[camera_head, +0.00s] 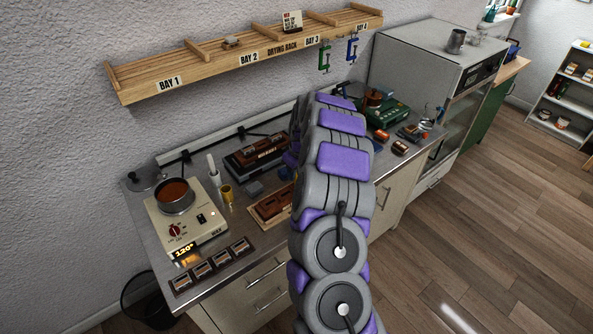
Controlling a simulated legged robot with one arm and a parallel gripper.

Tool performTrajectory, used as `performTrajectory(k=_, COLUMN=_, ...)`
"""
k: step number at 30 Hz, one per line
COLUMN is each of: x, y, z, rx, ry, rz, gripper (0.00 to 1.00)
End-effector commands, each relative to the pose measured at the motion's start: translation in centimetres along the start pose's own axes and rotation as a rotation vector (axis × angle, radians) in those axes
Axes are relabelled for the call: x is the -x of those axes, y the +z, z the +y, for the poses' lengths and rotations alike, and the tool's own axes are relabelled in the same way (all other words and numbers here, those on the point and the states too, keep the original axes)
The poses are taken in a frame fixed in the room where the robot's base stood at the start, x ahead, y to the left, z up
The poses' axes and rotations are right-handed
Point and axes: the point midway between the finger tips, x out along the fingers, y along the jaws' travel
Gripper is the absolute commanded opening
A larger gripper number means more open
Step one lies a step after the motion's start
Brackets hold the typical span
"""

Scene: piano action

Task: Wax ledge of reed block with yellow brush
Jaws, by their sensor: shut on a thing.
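A brown block (275,203), which looks like the reed block, lies on a pale wooden board (257,217) at the middle of the bench. My arm covers its right side, and I cannot make out its ledge. A small brass-yellow cup (227,194) stands between heater and block. I cannot make out the yellow brush. My grey and purple arm reaches up over the bench; its links hide the gripper and whatever is in it.
A dark case with a reddish top (258,153) sits behind the block. Several small framed pieces (212,265) line the bench's front left. A wooden drying rack (240,58) is on the wall above. A green machine (388,110) and loose parts stand right of my arm.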

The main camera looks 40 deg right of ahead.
Motion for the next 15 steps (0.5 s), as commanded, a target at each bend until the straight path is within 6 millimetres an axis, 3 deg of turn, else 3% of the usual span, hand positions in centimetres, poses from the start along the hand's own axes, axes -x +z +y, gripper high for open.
performTrajectory(k=5, x=0.0, y=-0.1, z=-0.2, rx=0.001, ry=-0.001, rz=0.001, gripper=0.00)
performTrajectory(k=15, x=0.0, y=-0.3, z=-2.6, rx=0.000, ry=-0.002, rz=-0.001, gripper=0.00)
